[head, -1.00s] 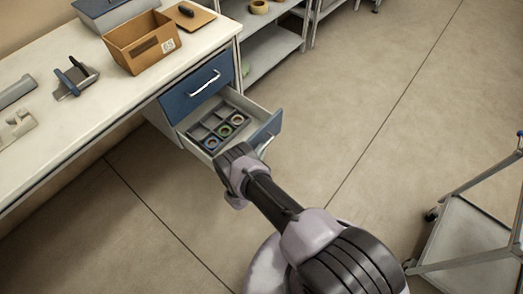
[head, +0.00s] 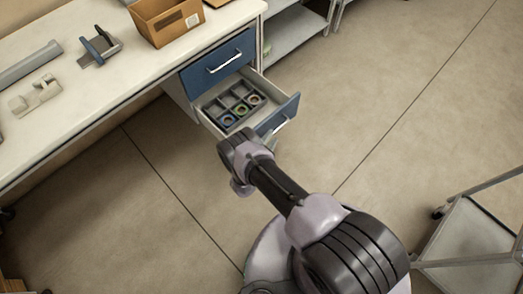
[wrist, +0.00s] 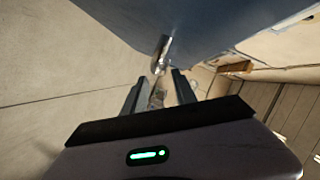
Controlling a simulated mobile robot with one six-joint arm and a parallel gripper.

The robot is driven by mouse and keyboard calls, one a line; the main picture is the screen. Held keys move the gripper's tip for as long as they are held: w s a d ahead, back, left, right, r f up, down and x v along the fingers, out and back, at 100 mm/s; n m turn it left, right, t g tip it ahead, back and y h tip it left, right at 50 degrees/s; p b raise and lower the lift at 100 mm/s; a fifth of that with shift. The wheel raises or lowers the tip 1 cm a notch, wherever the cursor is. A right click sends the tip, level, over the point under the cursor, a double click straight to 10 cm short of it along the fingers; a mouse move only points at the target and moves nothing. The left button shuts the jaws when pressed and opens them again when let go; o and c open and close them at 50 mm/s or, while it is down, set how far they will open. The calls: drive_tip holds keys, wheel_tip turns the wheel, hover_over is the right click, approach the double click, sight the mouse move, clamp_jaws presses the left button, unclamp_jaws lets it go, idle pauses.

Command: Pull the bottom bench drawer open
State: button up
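The bottom bench drawer (head: 288,107) stands out from the bench, below a closed blue upper drawer (head: 205,73). Its blue front carries a metal bar handle (head: 281,126), partly hidden behind my arm's end. In the wrist view the handle (wrist: 161,52) hangs from the blue drawer front (wrist: 205,22), just beyond my fingertips. My gripper (wrist: 158,82) has its two dark fingers apart, with a visible gap and nothing clamped between them. In the head view the fingers are mostly hidden at the drawer front.
A grey divided tray (head: 212,109) with several tape reels sits inside the drawer. A cart (head: 470,240) stands at right. Open floor lies between.

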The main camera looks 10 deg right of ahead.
drive_tip(key=p+v, duration=0.3)
drive_tip(key=v, duration=1)
